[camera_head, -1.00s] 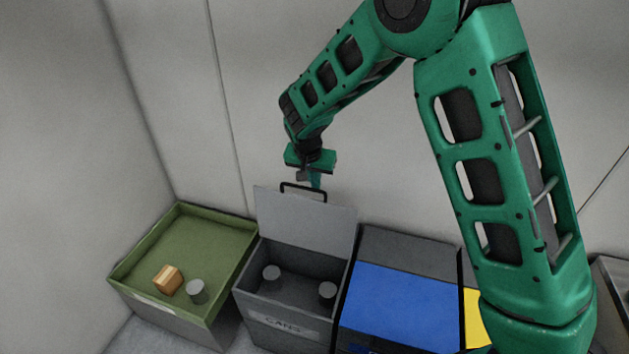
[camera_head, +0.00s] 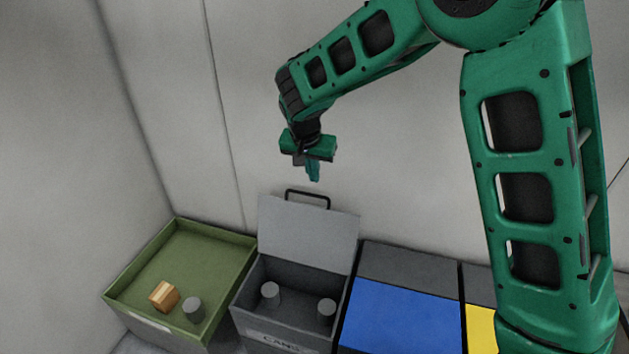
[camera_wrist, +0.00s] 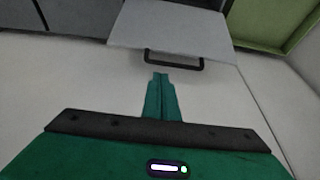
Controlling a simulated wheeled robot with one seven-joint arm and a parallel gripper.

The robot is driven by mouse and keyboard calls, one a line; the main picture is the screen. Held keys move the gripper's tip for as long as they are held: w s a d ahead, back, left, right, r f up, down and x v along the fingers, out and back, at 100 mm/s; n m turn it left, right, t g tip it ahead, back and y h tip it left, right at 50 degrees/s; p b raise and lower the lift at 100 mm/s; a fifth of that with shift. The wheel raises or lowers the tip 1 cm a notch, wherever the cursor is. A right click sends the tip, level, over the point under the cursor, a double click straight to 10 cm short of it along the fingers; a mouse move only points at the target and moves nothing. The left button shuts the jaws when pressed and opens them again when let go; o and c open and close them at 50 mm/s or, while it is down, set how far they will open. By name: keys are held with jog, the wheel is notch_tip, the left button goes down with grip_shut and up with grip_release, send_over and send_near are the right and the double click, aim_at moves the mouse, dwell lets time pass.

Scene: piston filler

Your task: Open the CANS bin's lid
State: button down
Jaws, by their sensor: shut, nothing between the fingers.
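The CANS bin (camera_head: 283,335) is a grey box with its lid (camera_head: 308,232) standing up and open at the back. The lid's black handle (camera_head: 307,193) is at its top edge. Two grey cans (camera_head: 270,293) are inside the bin. My gripper (camera_head: 315,178) is shut and empty, above the handle and apart from it. In the wrist view, the lid (camera_wrist: 170,28) and handle (camera_wrist: 174,62) are just beyond the shut fingertips (camera_wrist: 160,75).
A green tray-topped bin (camera_head: 245,243) to the left holds a wooden block (camera_head: 164,296) and a grey can (camera_head: 193,309). A blue-lidded bin (camera_head: 400,315) and a yellow-lidded one (camera_head: 482,330) stand to the right. A pale wall (camera_head: 400,140) is behind.

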jog(key=s+d+r+g, duration=0.1)
jog(key=s+d+r, duration=0.25)
jog(key=d, duration=0.45)
jog(key=s+d+r+m, duration=0.1)
jog(key=s+d+r, duration=0.1)
jog(key=s+d, duration=0.5)
jog(key=s+d+r+g, duration=0.1)
jog(key=s+d+r, duration=0.1)
jog(key=d, duration=0.8)
jog(key=s+d, duration=0.4)
jog(key=s, duration=0.3)
jog(key=s+d+r+g, duration=0.1)
jog(key=s+d, duration=0.4)
jog(key=s, duration=0.3)
jog(key=shift+s+r+m, duration=0.15)
jog(key=shift+s+m, duration=0.1)
jog(key=shift+m, duration=0.15)
jog(key=c, duration=2.3)
grip_release()
jog(key=s+d+f+y, duration=0.1)
jog(key=s, duration=1)
jog(key=shift+s+f+g+y, duration=0.2)
jog(key=shift+s+g+y, duration=0.1)
jog(key=shift+s+g, duration=0.1)
jog(key=o, duration=0.4)
jog(key=shift+s, duration=0.2)
jog(key=shift+o, duration=0.2)
